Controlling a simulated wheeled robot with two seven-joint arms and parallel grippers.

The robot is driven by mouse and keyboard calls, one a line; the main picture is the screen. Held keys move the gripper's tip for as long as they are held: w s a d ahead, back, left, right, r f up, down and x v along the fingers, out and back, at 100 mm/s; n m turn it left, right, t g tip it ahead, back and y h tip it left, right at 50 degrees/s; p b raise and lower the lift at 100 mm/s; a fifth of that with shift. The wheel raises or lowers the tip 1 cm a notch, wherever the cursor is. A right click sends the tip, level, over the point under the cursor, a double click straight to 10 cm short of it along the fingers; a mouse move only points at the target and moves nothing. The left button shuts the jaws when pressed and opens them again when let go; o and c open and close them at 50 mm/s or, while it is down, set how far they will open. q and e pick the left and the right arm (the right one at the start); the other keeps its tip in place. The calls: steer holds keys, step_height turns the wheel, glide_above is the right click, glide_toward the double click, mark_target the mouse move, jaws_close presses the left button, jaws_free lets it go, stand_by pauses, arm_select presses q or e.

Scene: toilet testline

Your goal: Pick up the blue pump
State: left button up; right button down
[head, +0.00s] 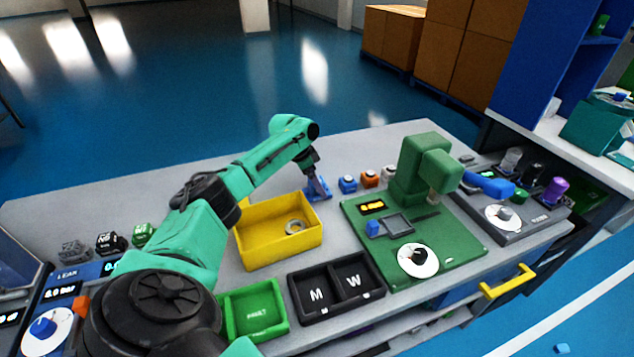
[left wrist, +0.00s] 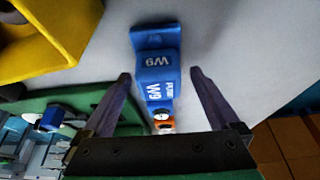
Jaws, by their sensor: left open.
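The blue pump (head: 321,194) stands on the grey bench just right of the yellow bin, partly hidden by my gripper in the head view. I cannot tell how far below the fingertips the pump lies. My right gripper is out of view.
The yellow bin (head: 262,252) is close on the left. The green test station (head: 462,246) rises at the right.

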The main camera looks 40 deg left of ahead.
arm_select(q)
steer(key=shift+r, duration=0.1)
jaws_close()
